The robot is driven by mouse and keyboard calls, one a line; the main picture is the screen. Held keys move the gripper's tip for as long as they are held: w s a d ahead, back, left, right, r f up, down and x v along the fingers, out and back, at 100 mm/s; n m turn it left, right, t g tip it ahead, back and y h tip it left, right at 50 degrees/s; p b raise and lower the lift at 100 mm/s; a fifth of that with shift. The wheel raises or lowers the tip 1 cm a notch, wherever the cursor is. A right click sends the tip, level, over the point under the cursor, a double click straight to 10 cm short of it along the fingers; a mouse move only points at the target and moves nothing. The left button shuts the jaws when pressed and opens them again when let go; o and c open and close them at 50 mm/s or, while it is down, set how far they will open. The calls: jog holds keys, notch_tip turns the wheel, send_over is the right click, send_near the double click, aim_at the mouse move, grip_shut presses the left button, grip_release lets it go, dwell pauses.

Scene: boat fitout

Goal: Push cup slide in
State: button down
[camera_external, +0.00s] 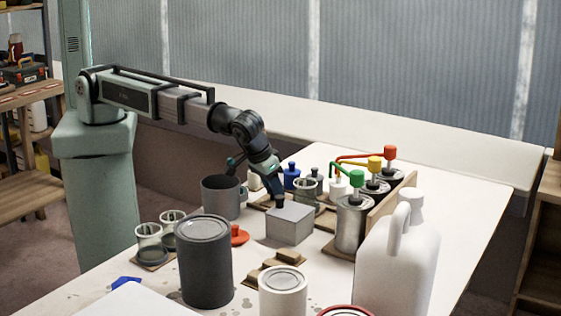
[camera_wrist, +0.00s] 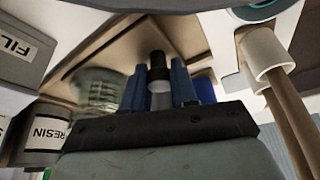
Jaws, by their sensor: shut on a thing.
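My gripper (camera_external: 279,192) reaches down behind a grey box on the table. In the wrist view its blue fingers (camera_wrist: 160,85) are shut on a dark cylindrical knob (camera_wrist: 157,62), which stands over a light wooden board (camera_wrist: 118,52). A clear glass cup (camera_wrist: 93,88) is beside the fingers on the left of the wrist view, at the board. A clear cup (camera_external: 306,188) also shows just right of my gripper in the external view. The grey box and gripper hide much of the board, so I cannot tell how far in it sits.
The grey box (camera_external: 290,223) is close in front of my gripper. A grey mug (camera_external: 220,198) stands left, by an orange-red object (camera_external: 238,235). Pump cans (camera_external: 352,222) and a white jug (camera_external: 396,265) stand right. A can labelled RESIN (camera_wrist: 42,135) is near in the wrist view.

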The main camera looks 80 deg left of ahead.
aim_at(300, 191)
jog(key=w+d, duration=0.6)
jog(key=shift+w+d, duration=0.15)
jog(key=shift+w, duration=0.05)
jog(key=c, duration=0.9)
grip_release()
jog(key=shift+s+r, duration=0.25)
jog(key=shift+r, duration=0.25)
jog(key=v, duration=1.2)
jog(key=shift+s+d+r, duration=0.15)
jog(key=shift+r, duration=0.15)
